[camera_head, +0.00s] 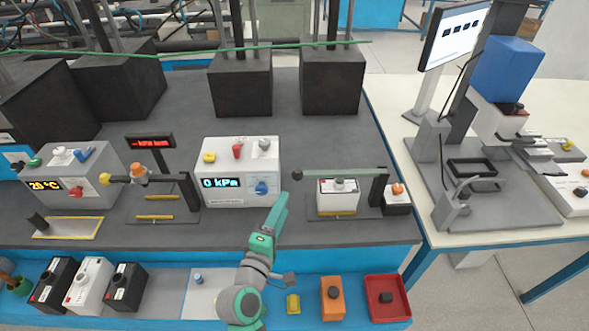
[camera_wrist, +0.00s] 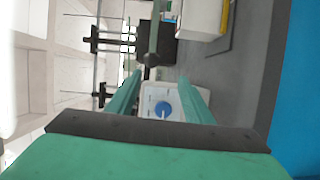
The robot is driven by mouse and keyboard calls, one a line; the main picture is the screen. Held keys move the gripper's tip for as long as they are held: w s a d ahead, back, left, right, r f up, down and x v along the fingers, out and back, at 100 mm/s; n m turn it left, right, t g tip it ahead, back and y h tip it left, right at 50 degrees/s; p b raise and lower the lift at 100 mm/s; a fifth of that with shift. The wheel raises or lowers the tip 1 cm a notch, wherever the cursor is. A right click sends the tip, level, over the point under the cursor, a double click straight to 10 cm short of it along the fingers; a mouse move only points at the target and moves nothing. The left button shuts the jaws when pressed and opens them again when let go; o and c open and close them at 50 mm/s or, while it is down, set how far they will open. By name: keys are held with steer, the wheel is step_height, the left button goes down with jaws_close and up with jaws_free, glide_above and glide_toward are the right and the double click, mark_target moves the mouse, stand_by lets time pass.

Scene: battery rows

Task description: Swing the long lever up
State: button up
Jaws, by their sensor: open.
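The long lever (camera_head: 335,174) is a grey-green bar with a dark ball at its left end, lying about level from a black post (camera_head: 378,187) on its right. It passes above a white battery-like block (camera_head: 338,197) with a yellow base. My gripper (camera_head: 284,194) is just below and left of the ball end. In the wrist view, the lever (camera_wrist: 154,28) runs upward from its ball (camera_wrist: 151,60), just beyond and between the tips of my gripper (camera_wrist: 160,76). The fingers are apart with nothing held. I cannot tell how far the ball is in depth.
A white box (camera_head: 238,172) reading 0 kPa stands left of my gripper. A small box with an orange button (camera_head: 397,197) sits right of the post. Dark blocks (camera_head: 331,80) stand behind; bench between is clear.

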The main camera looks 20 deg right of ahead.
mark_target(296, 179)
steer(key=shift+h, duration=0.5)
steer(key=x, duration=0.4)
steer(key=r+x, duration=0.1)
steer(key=x, duration=0.7)
steer(key=shift+w+d+r, duration=0.1)
steer(key=shift+d+r, duration=0.05)
steer(key=shift+d, duration=0.05)
steer(key=shift+c, duration=0.6)
jaws_close()
